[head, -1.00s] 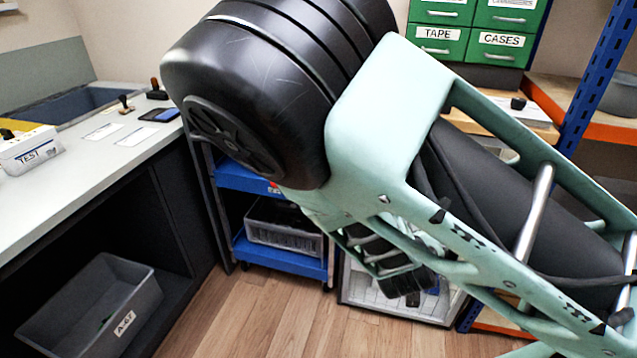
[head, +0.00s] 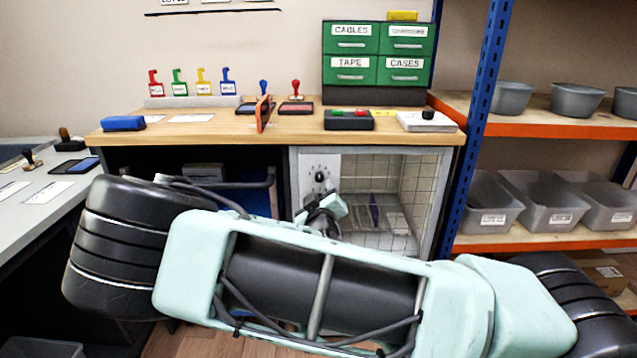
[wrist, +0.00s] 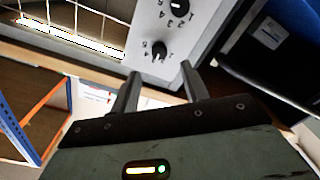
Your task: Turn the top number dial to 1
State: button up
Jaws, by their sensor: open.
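The top number dial (head: 320,177) is a black knob on the white front panel (head: 306,162) of the wire-fronted cabinet under the bench. The wrist view looks upside down; there the dial (wrist: 158,48) lies just beyond my fingertips, roughly centred between them, with numbers around it. A second black dial (wrist: 180,8) shows at the top edge. My gripper (wrist: 161,78) is open and empty, apparently short of the knob. In the head view its dark wrist end is in front of the panel, just below the visible dial. The number set is too small to read.
A blue shelf upright (head: 470,150) stands close right of the cabinet. The wire front (head: 410,185) is beside the panel. My arm covers the lower middle.

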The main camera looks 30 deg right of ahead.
aim_at(319, 179)
jog(key=x, duration=0.6)
jog(key=shift+w+d, duration=0.25)
jog(key=c, duration=1)
